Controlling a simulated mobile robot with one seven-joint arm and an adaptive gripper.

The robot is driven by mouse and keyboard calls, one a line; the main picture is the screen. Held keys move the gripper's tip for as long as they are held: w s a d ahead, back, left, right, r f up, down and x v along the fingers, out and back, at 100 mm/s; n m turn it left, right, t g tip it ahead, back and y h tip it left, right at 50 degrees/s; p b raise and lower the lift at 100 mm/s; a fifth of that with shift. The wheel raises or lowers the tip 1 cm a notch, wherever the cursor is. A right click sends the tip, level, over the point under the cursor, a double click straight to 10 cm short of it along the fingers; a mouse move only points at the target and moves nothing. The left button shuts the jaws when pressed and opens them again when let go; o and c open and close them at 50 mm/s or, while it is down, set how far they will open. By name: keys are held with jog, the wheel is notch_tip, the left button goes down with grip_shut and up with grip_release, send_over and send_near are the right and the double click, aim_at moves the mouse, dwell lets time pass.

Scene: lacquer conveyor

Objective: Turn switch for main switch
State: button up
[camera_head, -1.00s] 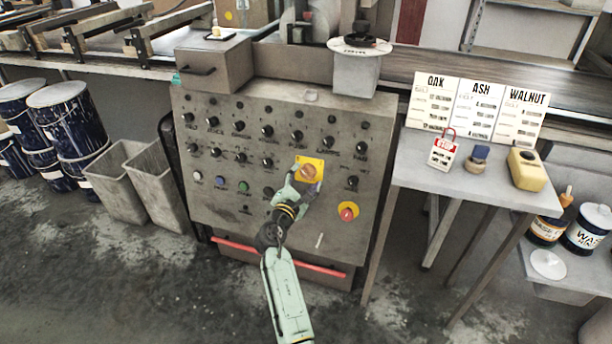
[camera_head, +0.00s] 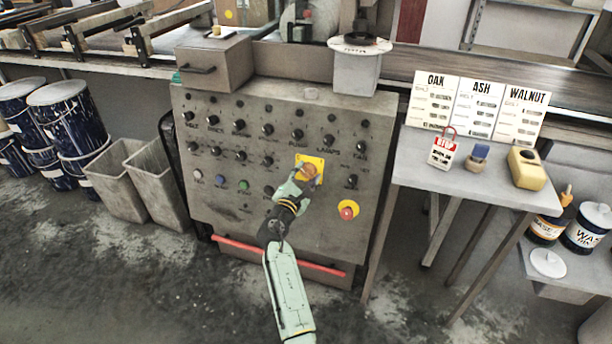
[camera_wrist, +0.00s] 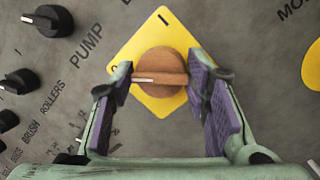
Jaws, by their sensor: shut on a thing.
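The main switch is a round orange-brown knob (camera_wrist: 160,72) with a raised bar and a white pointer line. It sits on a yellow diamond plate (camera_wrist: 152,38); the plate also shows on the grey control panel in the head view (camera_head: 319,160). In the wrist view the white line points left, and a black "I" mark is at the plate's top corner. My gripper (camera_wrist: 163,84) is shut on the knob, with purple pads at both ends of the bar. In the head view my gripper (camera_head: 302,179) partly covers the plate.
Several black knobs (camera_wrist: 48,20) surround the switch. A red button on a yellow base (camera_head: 347,211) is close by at lower right. A table (camera_head: 412,170) with a red-and-white tag (camera_head: 445,150) stands to the right. Grey bins (camera_head: 155,180) stand left of the panel.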

jog(key=shift+d+f, duration=0.1)
jog(key=shift+c, duration=1)
jog(key=shift+f, duration=0.1)
jog(key=shift+f+m+b, duration=0.15)
jog(key=shift+m+b, duration=0.9)
jog(key=shift+m, duration=0.05)
jog(key=m+g+h+b, duration=0.1)
jog(key=m+b, duration=0.3)
jog(key=m, duration=0.3)
jog(key=m+b, duration=0.1)
jog(key=m, duration=0.2)
jog(key=m+g+b, duration=0.1)
jog(key=m+b, duration=0.1)
jog(key=shift+m+g, duration=0.3)
jog(key=shift+m, duration=0.1)
jog(key=shift+m+g+b, duration=0.4)
jog(key=shift+m+b, duration=0.3)
jog(key=shift+m, duration=1.4)
jog(key=shift+a, duration=0.2)
